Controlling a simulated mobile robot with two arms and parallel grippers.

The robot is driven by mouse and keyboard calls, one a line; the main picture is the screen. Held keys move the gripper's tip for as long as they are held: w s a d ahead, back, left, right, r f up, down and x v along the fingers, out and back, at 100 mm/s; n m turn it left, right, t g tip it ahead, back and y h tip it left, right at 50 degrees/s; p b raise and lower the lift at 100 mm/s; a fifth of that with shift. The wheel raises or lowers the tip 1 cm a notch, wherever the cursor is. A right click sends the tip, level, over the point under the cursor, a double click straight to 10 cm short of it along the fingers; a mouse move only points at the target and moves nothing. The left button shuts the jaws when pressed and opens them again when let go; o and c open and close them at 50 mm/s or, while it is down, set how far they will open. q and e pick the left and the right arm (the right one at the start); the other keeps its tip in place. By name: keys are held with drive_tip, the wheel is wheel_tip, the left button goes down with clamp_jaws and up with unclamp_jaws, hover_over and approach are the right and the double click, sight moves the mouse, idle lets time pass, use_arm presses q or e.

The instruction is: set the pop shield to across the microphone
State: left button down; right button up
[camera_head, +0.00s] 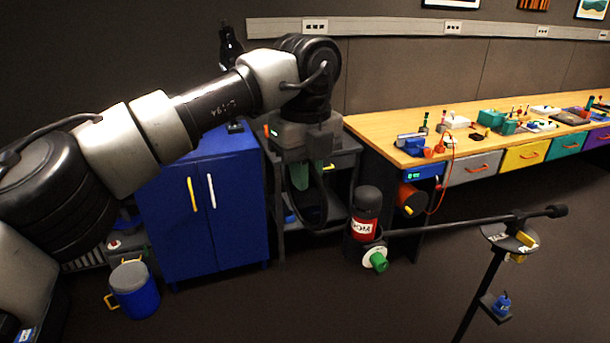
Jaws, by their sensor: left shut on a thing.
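My left gripper (312,163) points down left of the microphone, in front of a grey cart. It is shut on what looks like the pop shield (322,215), a dark rounded hoop with green parts at its top. The gripper partly hides it, and its dark edge blends into the cart. The microphone (366,228) has a black head and a red body with white lettering. It is upright at the left end of a dark boom, with a white disc and green knob below. The pop shield is to the microphone's left, apart from its head. My right gripper is not in view.
The boom stand (482,290) stands at right. A wooden bench (375,125) with drawers and small items runs along the back. A blue cabinet (180,235) is left of the grey cart (345,160). A blue bucket (136,295) is on the floor. Floor in front is clear.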

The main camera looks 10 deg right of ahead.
use_arm(q)
drive_tip(key=shift+r, duration=0.1)
idle(0.3)
drive_tip(key=c, duration=1.2)
unclamp_jaws()
drive_tip(key=shift+s, duration=0.15)
drive_tip(key=shift+r, duration=0.1)
wheel_tip(320, 180, up, 11)
drive_tip(key=shift+f, duration=0.15)
